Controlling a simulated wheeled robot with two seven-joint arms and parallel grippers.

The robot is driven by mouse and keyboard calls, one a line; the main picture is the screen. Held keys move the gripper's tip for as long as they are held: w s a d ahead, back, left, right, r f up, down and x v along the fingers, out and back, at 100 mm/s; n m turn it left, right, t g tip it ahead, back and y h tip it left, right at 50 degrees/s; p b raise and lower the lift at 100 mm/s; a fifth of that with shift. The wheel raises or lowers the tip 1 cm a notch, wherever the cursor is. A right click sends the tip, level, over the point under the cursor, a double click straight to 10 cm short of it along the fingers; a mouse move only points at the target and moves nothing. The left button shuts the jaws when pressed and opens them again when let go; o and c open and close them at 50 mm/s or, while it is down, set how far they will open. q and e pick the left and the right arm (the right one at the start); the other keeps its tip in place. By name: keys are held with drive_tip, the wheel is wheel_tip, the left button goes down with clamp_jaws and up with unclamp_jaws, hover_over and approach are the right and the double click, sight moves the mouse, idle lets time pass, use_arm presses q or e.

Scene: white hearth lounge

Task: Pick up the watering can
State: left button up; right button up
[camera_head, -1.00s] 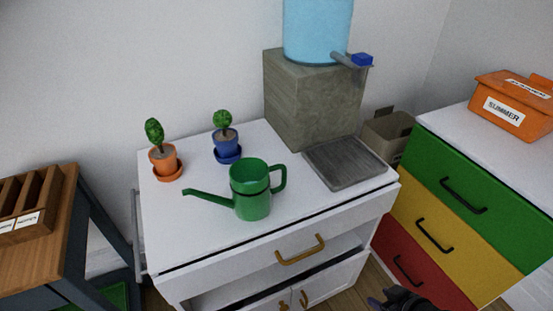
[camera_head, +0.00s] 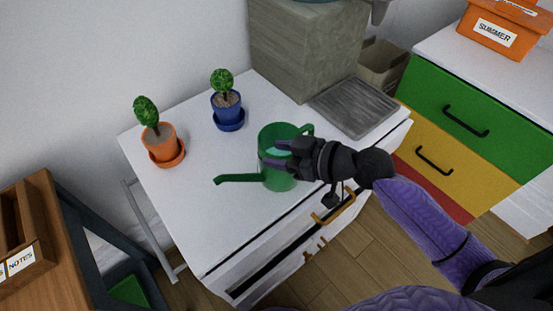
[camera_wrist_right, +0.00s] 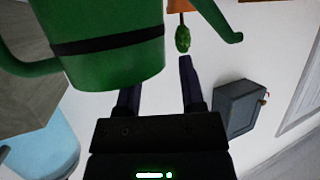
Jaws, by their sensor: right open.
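The green watering can (camera_head: 279,181) stands upright on the white cabinet top, its spout pointing left and its handle at the back right. My right gripper (camera_head: 271,154) is open in the head view, its two purple fingers overlapping the can's upper body from the right. In the right wrist view the can (camera_wrist_right: 110,40) fills the upper left, close to the open fingers (camera_wrist_right: 158,80). The can is not gripped. Exact contact and finger depth cannot be told. My left gripper is not in view.
An orange potted plant (camera_head: 160,143) and a blue potted plant (camera_head: 228,106) stand behind the can on the cabinet top (camera_head: 200,205). A grey block (camera_head: 305,50) and a grey tray (camera_head: 355,106) are at the back right. A coloured drawer unit (camera_head: 455,120) stands at right.

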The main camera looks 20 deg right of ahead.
drive_tip(key=shift+x, duration=0.8)
clamp_jaws()
drive_tip(key=shift+s, duration=0.1)
drive_tip(key=shift+f, duration=0.1)
idle(0.4)
